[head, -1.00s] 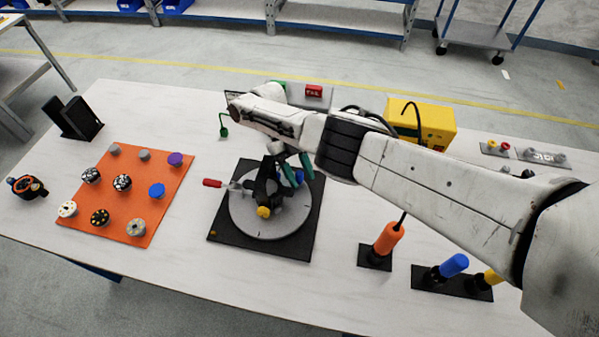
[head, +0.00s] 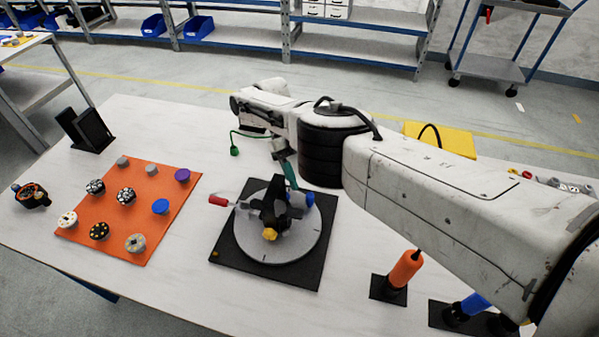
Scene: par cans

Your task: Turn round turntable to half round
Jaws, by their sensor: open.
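The turntable (head: 262,248) is a round grey disc on a square black base plate (head: 232,262) in the middle of the table. A black fixture (head: 268,213) stands on the disc, with a yellow knob (head: 270,234) at its front and a blue knob (head: 309,199) at its right rear. A lever with a red grip (head: 218,199) sticks out over the left edge. My gripper (head: 291,178), with teal fingers, is open just behind and above the fixture. My arm hides part of the gripper, and I cannot tell whether a fingertip touches the fixture.
An orange mat (head: 90,222) with several knobs and pucks lies left of the turntable. A black stand (head: 88,131) is behind it. An orange-handled tool (head: 404,268) and a blue-handled one (head: 473,305) stand at right front. A yellow box (head: 447,138) is behind my arm.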

